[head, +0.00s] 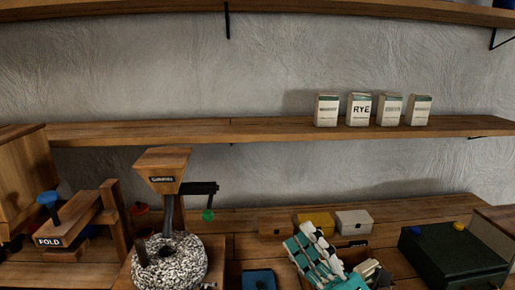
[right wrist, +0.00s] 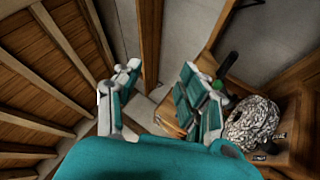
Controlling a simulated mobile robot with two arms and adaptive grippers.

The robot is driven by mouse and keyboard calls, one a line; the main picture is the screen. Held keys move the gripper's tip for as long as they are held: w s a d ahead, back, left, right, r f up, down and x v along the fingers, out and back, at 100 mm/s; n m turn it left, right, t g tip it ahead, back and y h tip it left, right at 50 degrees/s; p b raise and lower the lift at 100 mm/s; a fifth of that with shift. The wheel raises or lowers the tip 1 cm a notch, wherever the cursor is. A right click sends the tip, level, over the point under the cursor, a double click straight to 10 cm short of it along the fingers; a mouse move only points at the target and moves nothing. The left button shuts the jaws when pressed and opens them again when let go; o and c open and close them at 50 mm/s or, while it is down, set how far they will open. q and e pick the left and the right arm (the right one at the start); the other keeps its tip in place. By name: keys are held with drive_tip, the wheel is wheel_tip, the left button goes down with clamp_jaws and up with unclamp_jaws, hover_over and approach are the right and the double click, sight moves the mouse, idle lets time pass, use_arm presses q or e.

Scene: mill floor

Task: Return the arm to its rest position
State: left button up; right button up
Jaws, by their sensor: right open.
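My right gripper (head: 335,262) is teal and white and stands low in the head view, right of centre, above the wooden bench (head: 240,222). In the right wrist view its two fingers (right wrist: 160,88) are spread apart, with nothing held between them. The gripper is apart from the mill (head: 163,165), which stands to its left. My left gripper does not show in either view. The lower part of the right arm is cut off by the bottom of the head view.
A speckled round stone (head: 180,262) sits at the mill's base. A wooden FOLD device (head: 70,225) is at left. Yellow (head: 312,222) and white (head: 353,222) boxes lie behind the gripper. A dark green box (head: 452,258) is at right. Several bags, one marked RYE (head: 360,110), stand on the shelf.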

drive_tip(key=s+d+f+m+g+h, duration=0.1)
drive_tip(key=d+f+m+g+h, duration=0.1)
drive_tip(key=d+f+m+h, duration=0.35)
drive_tip(key=s+d+f+m+g+h, duration=0.1)
drive_tip(key=d+f+m+h, duration=0.25)
drive_tip(key=f+m, duration=0.45)
drive_tip(key=d+f+m+g+h, duration=0.2)
drive_tip(key=d+f+m+h, duration=0.1)
drive_tip(key=f+m+h, duration=0.4)
drive_tip(key=s+f+m+g+y, duration=0.1)
drive_tip(key=s+f+m+g, duration=0.1)
drive_tip(key=s+f+g, duration=0.5)
drive_tip(key=s+f+m+g+y, duration=0.15)
drive_tip(key=s+f+g, duration=0.25)
drive_tip(key=s+f, duration=0.75)
wheel_tip(320, 180, down, 21)
drive_tip(key=s, duration=0.2)
drive_tip(key=s+d+f+g, duration=0.2)
drive_tip(key=s+d+f, duration=0.1)
drive_tip(key=s+f, duration=1.4)
wheel_tip(320, 180, down, 2)
drive_tip(key=shift+s+f+h+b, duration=0.1)
drive_tip(key=shift+s+h+b, duration=0.15)
drive_tip(key=shift+h+b, duration=0.2)
